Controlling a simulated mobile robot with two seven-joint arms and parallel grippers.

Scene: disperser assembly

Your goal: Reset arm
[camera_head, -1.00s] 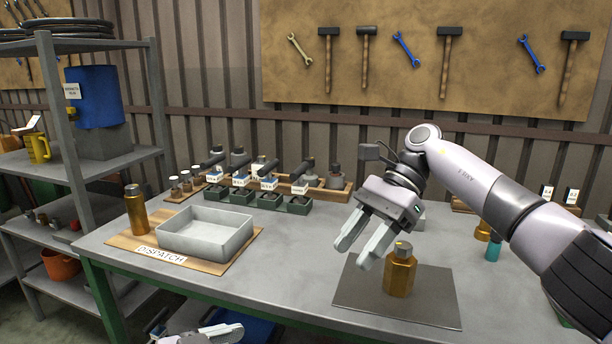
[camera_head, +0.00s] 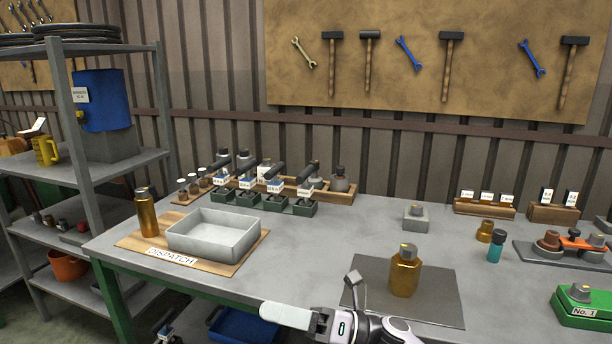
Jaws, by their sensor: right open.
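My right gripper (camera_head: 278,314) is low at the bottom middle, in front of the table's near edge, with its pale finger pointing left. It is open and holds nothing that shows; its second finger is hidden or out of frame. The amber bottle (camera_head: 404,275) with a grey-brown top stands upright on the dark mat (camera_head: 442,301), apart from the gripper, which is to its left and nearer me. My left gripper does not show.
A grey tray (camera_head: 213,236) and another amber bottle (camera_head: 147,214) stand on the wooden dispatch board (camera_head: 137,243). Behind are green holders (camera_head: 247,203) with dark-handled tools. At right are a teal vial (camera_head: 494,248) and a green box (camera_head: 590,306). The central tabletop is clear.

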